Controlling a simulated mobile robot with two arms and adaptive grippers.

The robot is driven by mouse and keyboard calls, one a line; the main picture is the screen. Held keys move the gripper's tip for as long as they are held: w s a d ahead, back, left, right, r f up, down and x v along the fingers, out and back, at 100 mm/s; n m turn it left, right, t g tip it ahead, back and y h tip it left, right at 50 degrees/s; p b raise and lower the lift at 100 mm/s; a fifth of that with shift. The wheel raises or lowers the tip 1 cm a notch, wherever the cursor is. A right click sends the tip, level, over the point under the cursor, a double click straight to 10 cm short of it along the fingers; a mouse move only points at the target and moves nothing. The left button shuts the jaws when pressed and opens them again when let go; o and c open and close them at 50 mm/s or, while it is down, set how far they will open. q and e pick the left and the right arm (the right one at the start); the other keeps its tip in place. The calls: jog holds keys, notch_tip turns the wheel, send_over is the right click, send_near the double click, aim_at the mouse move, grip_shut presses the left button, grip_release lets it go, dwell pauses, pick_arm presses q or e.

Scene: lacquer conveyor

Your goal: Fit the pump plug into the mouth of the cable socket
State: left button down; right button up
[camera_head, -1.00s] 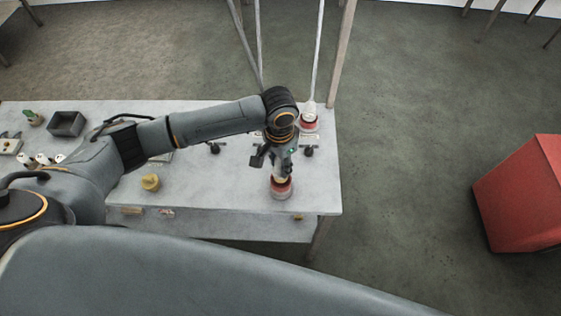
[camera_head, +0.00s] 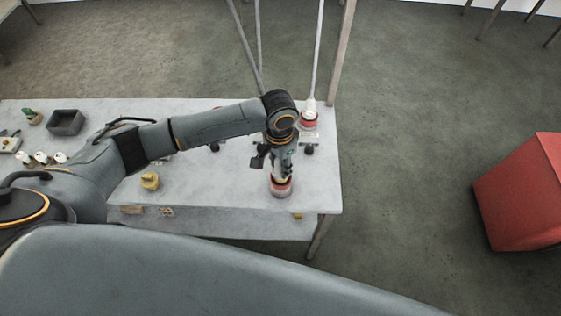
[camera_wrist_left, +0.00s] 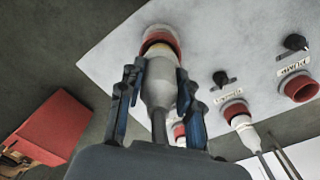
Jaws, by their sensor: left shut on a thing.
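My left gripper (camera_head: 280,172) points down near the front right of the table. In the head view the cable socket (camera_head: 281,190) stands on the table directly under the gripper. The plug's front end is at the mouth; how deep it sits is hidden. My right gripper is not in view.
A white plug (camera_wrist_left: 237,112) sits at a red socket on the table, its cord rising. Another red socket (camera_wrist_left: 300,88) with a label and black knob is beside it. A yellow piece (camera_head: 150,181) and a dark open box (camera_head: 66,122) stand left. A red cabinet (camera_head: 522,190) is off right.

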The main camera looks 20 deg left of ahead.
pick_arm(q)
jog(key=shift+f+b, duration=0.35)
jog(key=shift+f, duration=0.8)
jog(key=c, duration=0.8)
grip_release()
notch_tip(320, 180, up, 12)
jog(key=shift+a+r, duration=0.1)
